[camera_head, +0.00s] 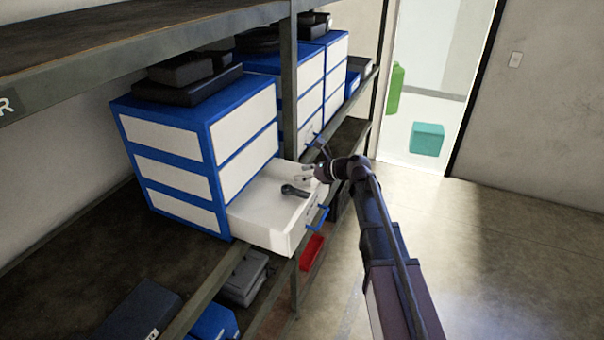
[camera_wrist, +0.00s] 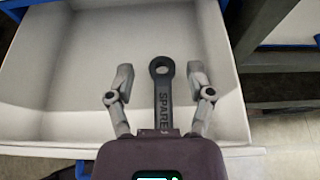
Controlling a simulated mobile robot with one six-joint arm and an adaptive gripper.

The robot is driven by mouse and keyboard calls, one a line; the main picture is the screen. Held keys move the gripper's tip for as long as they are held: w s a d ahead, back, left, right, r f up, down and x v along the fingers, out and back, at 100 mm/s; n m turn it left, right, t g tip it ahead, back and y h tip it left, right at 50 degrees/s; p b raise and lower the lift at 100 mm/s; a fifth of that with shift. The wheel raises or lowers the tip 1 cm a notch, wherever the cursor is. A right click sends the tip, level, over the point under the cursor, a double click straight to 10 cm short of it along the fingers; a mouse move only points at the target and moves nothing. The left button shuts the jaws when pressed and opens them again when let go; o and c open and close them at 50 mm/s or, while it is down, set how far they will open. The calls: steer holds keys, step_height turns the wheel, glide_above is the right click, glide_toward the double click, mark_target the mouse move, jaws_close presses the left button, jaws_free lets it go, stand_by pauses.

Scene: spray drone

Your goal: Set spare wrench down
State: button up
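The spare wrench (camera_wrist: 163,92) is dark grey, with a ring end and the word SPARE on its handle. It appears to lie in the open white drawer (camera_wrist: 60,62), ring end pointing away from my gripper. In the head view the wrench (camera_head: 293,190) shows on the floor of the drawer (camera_head: 262,208). My gripper (camera_wrist: 160,84) is open, one finger on each side of the wrench with gaps between. In the head view my gripper (camera_head: 308,172) is over the drawer's right part. The lower handle end is hidden by my gripper body.
The drawer belongs to a blue and white cabinet (camera_head: 205,118) on a metal shelf. A shelf post (camera_head: 289,80) stands close behind the drawer. A red bin (camera_head: 312,251) is below. Open floor (camera_head: 500,250) lies to the right, with a doorway (camera_head: 430,70) behind.

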steer(key=shift+r, duration=0.1)
stand_by(0.3)
steer(key=shift+r+p, duration=0.6)
steer(key=shift+p, duration=0.1)
steer(key=p+v, duration=0.4)
steer(key=v, duration=0.8)
steer(key=shift+f, duration=0.1)
steer(key=s+d+f+n+g+h, duration=0.1)
steer(key=s+d+f+n+h, duration=0.2)
steer(key=s+n, duration=0.4)
steer(key=s+d+f+n+g+h, duration=0.2)
steer(key=s+d+f+n+h, duration=0.2)
steer(key=s+n, duration=0.3)
steer(key=s+d+f+n+g+h, duration=0.1)
steer(key=s+d+f+n+h, duration=0.3)
steer(key=s+n, duration=0.4)
steer(key=shift+d+f+g+h, duration=0.25)
steer(key=shift+d+h, duration=0.35)
steer(key=shift+h, duration=0.3)
